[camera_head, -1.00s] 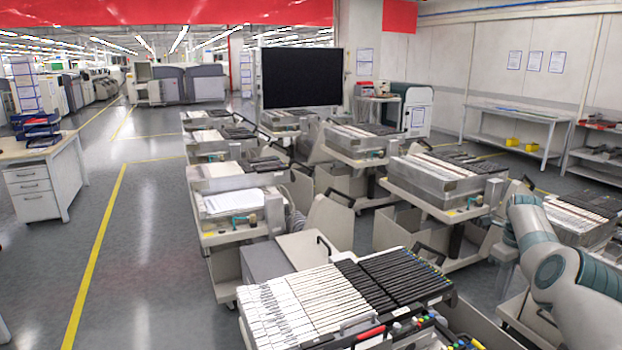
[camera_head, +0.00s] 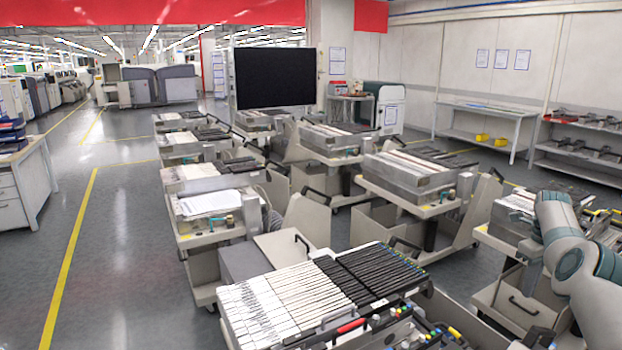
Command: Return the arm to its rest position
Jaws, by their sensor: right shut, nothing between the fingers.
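My right arm (camera_head: 583,262), white with teal joint bands, comes in from the lower right edge and bends upward in front of the right-hand trolley. My right gripper (camera_head: 531,250) shows only as a small pale part beside the forearm, partly hidden; it is shut and empty. My left arm and gripper are not in view.
Several feeder trolleys stand close together. The nearest trolley (camera_head: 234,334) carries white and black feeders. Another trolley (camera_head: 494,236) is right behind my right arm. A wall bench (camera_head: 487,113) is at the back right. The grey floor (camera_head: 125,240) on the left is clear.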

